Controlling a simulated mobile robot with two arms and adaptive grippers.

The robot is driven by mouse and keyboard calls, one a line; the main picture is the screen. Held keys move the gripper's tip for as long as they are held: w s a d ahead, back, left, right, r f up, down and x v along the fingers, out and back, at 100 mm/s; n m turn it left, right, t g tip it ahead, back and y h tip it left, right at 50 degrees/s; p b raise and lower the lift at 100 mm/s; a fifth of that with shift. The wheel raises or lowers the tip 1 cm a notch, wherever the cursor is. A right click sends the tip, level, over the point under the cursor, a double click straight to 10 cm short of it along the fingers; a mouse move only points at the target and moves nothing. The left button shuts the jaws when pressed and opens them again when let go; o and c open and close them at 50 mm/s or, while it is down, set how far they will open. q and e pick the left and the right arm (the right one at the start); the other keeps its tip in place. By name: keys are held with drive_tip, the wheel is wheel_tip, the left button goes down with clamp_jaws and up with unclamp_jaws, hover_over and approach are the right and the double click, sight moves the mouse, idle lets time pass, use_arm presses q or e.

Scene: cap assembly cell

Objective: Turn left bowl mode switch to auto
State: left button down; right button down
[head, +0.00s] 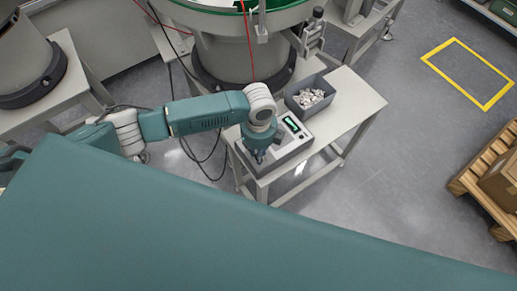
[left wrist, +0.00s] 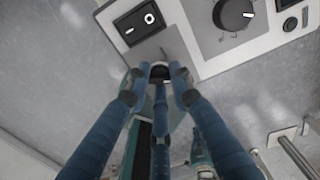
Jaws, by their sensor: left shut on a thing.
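The control box (head: 295,148) is grey with a lit green display and sits on a small steel table. My left gripper (head: 259,156) reaches down to its near left part in the head view. In the left wrist view my left gripper (left wrist: 160,78) has its blue fingers closed around a small dark knob (left wrist: 159,72) at the edge of the panel. The knob, apparently the mode switch, is mostly hidden by the fingers, and its setting cannot be read. My right gripper is in neither view.
A grey bin (head: 310,95) of pale parts stands behind the box. The bowl feeder (head: 240,60) rises behind. A wooden pallet (head: 480,185) is at right.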

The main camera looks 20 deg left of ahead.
use_arm(q)
drive_tip(key=n+p, duration=0.3)
drive_tip(key=shift+s+d+r+n, duration=0.15)
drive_tip(key=shift+s+d+n, duration=0.05)
drive_tip(key=shift+s+n, duration=0.1)
drive_tip(key=n+p, duration=0.3)
drive_tip(key=shift+n, duration=0.3)
drive_tip(key=n+p, duration=0.3)
drive_tip(key=n, duration=0.1)
drive_tip(key=shift+d, duration=0.15)
drive_tip(key=shift+w+n+p, duration=0.2)
drive_tip(key=shift+n+p, duration=0.6)
drive_tip(key=shift+n, duration=1.1)
drive_tip(key=c, duration=1.5)
unclamp_jaws()
drive_tip(key=shift+w, duration=0.15)
drive_tip(key=shift+c, duration=0.2)
